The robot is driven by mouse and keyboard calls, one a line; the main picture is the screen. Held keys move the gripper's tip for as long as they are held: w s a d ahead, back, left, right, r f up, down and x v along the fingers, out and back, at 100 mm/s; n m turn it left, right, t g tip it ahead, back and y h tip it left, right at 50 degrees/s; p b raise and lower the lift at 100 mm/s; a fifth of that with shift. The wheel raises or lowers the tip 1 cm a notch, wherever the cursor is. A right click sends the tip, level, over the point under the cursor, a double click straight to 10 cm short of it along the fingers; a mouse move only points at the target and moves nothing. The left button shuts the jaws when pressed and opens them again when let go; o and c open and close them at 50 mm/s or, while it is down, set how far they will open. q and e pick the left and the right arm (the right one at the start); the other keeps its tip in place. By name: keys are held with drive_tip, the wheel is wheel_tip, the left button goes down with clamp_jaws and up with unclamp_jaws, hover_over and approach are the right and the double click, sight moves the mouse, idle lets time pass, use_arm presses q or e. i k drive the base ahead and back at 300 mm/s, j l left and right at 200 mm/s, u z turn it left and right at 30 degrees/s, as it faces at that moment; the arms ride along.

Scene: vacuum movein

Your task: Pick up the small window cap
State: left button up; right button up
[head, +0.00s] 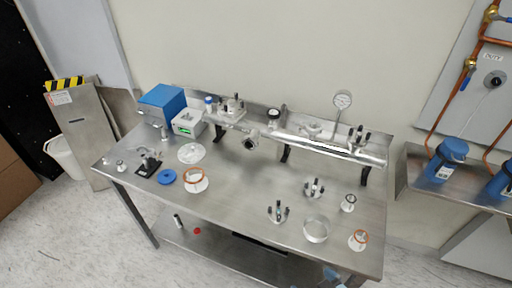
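The small window cap is not clearly identifiable at this size. Candidates on the steel table (250,196) are a small round piece (349,203) near the right edge and a copper-rimmed round piece (358,240) at the front right corner. A larger copper-rimmed round piece (196,180) lies left of the middle, in front of a pale clear disc (191,153). All of these rest on the tabletop with nothing holding them. Neither of my grippers can be made out in the head view.
A steel tube assembly (330,149) runs along the table's back on black supports. A blue box (161,104) and a white device (187,123) stand back left. A blue ring (166,176), a metal ring (316,229) and a clamp-like piece (277,212) lie around. The front middle is clear.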

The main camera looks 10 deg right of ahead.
sight(276, 210)
drive_tip(key=l+u, duration=0.1)
drive_tip(key=u, duration=1.45)
drive_tip(key=k+l, duration=0.55)
drive_tip(key=k+l+u, duration=0.15)
drive_tip(key=k+l, duration=0.4)
drive_tip(key=l, duration=0.25)
